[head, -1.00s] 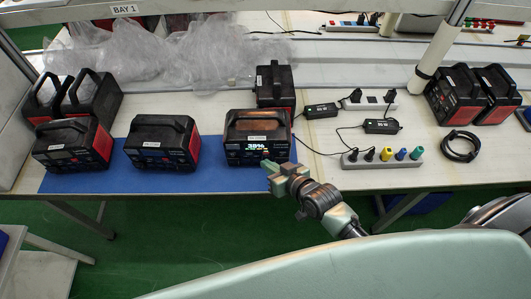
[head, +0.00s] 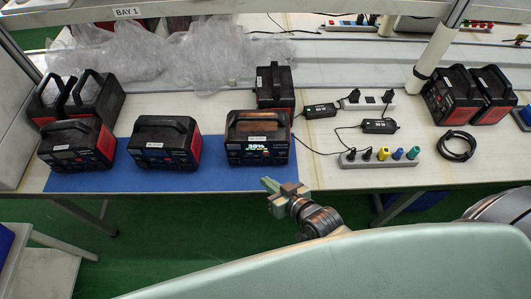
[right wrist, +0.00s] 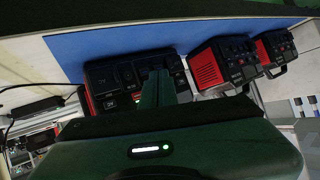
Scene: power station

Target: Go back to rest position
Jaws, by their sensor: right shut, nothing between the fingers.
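My right gripper (head: 268,185) is shut and empty. In the head view it is just in front of the table's front edge, below the power station with the lit display (head: 257,137). That station stands upright on the blue mat (head: 215,178), and a gap separates it from the gripper. In the right wrist view the shut fingers (right wrist: 158,85) overlap the front panel of a black power station (right wrist: 115,75) and hide part of it. My left gripper is not in view.
Two more power stations (head: 165,142) (head: 76,144) stand on the mat. A power strip (head: 378,160), chargers (head: 380,126) and a coiled black cable (head: 456,146) lie to the right. Clear plastic wrap (head: 200,55) lies behind. Green floor (head: 190,225) is free before the table.

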